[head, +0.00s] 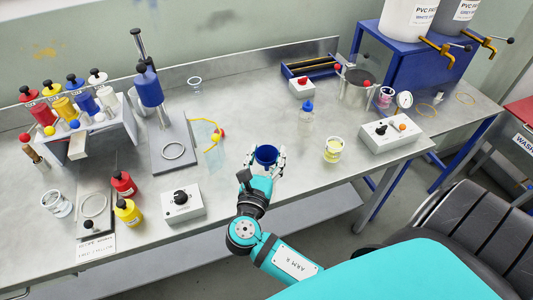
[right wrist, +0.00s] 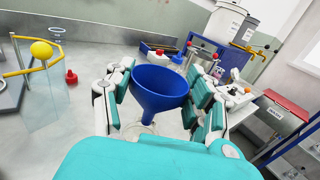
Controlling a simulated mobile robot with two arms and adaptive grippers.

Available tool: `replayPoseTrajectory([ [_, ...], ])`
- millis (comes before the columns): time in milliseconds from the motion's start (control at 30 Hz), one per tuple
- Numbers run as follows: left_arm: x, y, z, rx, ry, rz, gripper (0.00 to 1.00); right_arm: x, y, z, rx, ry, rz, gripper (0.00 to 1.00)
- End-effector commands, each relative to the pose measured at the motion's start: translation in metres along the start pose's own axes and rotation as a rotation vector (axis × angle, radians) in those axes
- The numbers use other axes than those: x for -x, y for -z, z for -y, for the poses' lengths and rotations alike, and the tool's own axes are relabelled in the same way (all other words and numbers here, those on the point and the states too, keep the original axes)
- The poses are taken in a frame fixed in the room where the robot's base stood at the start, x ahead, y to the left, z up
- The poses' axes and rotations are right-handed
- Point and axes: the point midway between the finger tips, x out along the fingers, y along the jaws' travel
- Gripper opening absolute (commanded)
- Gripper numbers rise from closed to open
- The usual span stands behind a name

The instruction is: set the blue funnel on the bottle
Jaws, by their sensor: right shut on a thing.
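The blue funnel (head: 265,156) is in my right gripper (head: 265,165), over the front part of the steel bench. In the right wrist view the blue funnel (right wrist: 160,88) sits mouth up between the two teal-padded fingers (right wrist: 160,105), its spout pointing down. A pale, see-through shape shows just under the spout; I cannot tell what it is. A clear bottle with a blue cap (head: 307,110) stands upright behind and to the right of the gripper, apart from it. My left gripper is not in view.
A clear cup with yellow contents (head: 333,150) and a white control box (head: 390,132) stand to the right. A second control box (head: 182,203) and red and yellow bottles (head: 128,212) stand to the left. A grey stand (head: 173,150) is at the back left.

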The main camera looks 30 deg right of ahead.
Motion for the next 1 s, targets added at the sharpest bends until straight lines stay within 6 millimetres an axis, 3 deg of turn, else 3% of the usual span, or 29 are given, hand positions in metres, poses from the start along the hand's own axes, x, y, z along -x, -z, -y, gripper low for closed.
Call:
replayPoseTrajectory([
  [1000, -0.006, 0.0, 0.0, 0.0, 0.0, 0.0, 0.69, 0.0, 0.012, 0.0, 0.001, 0.001, 0.0, 0.33],
])
